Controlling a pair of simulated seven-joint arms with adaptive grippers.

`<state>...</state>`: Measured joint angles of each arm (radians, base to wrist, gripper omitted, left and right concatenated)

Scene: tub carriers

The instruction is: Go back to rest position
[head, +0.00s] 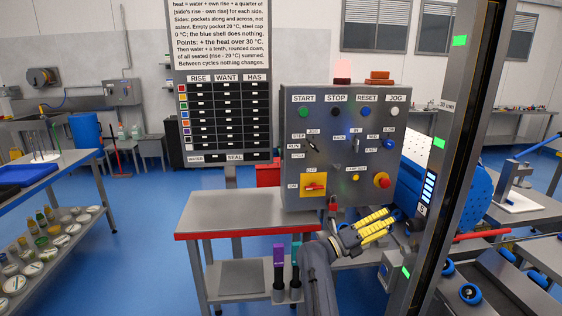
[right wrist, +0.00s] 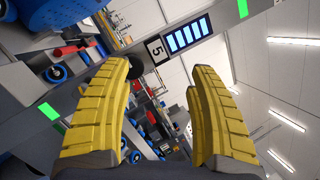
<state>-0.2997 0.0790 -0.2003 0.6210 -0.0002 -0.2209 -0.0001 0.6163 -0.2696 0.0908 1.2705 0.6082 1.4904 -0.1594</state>
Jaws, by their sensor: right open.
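My right gripper (head: 374,226) has yellow ribbed fingers and is held in front of the lower right side of the grey control panel (head: 333,115) in the head view. In the right wrist view the two yellow fingers of this gripper (right wrist: 163,95) stand apart with nothing between them. My left gripper does not show in either view.
A grey post (head: 440,150) with green markers stands just right of my right gripper. A grey table with a red edge (head: 240,211) stands left of it. Blue cylinder (head: 410,182) and roller conveyor (head: 495,290) lie at right. Open blue floor (head: 140,230) is at left.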

